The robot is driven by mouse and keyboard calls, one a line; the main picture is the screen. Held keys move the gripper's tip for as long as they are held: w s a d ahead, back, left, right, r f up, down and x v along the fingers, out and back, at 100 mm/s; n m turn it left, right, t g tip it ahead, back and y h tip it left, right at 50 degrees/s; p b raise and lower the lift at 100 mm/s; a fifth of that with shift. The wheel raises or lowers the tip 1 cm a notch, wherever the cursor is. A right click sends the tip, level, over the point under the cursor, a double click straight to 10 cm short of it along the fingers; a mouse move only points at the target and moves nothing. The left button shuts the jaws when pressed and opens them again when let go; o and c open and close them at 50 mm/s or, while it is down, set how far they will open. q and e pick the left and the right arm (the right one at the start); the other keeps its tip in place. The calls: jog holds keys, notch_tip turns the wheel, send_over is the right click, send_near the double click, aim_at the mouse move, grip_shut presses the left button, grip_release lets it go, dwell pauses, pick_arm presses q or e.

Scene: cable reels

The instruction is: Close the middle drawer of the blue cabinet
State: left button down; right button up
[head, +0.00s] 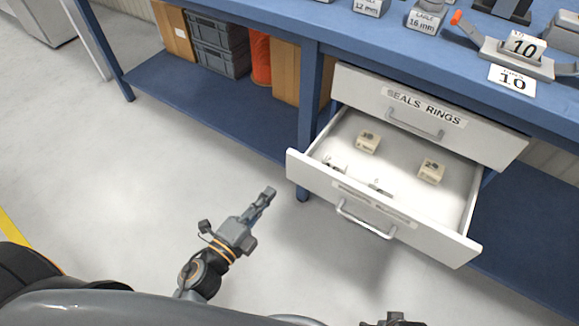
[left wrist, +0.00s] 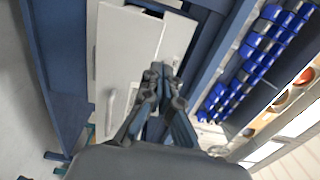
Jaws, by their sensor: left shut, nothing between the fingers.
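The blue cabinet shows as a blue workbench (head: 312,85) with a white drawer unit under its right part. Its top drawer (head: 425,112), labelled "SEALS RINGS", is shut. The drawer below it (head: 315,174) is pulled well out, its front label too blurred to read. Its handle (head: 365,220) is on the front face. My left gripper (head: 268,193) is shut and empty, left of the open drawer's front and apart from it. In the left wrist view, the closed fingers (left wrist: 160,75) point toward pale drawer fronts (left wrist: 125,50). A dark part at the head view's bottom edge may be my right gripper (head: 393,320).
Small labelled boxes (head: 368,142) (head: 431,171) lie inside the open drawer. Grey crates (head: 222,60) and an orange reel (head: 260,58) stand on the lower shelf (head: 185,95). A blue leg (head: 308,120) stands left of the drawers. The floor before the drawer is clear.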

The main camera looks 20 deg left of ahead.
aim_at(298, 158)
pick_arm(q)
jog(key=x, duration=0.9)
jog(key=shift+w+d+p, duration=0.1)
jog(key=shift+w+p, duration=0.25)
jog(key=shift+w+d, duration=0.2)
jog(key=shift+w, duration=0.25)
pick_arm(e)
jog(key=shift+s+f, duration=0.35)
jog(key=shift+f, duration=0.3)
jog(key=shift+s+f, duration=0.3)
jog(key=shift+f, duration=0.3)
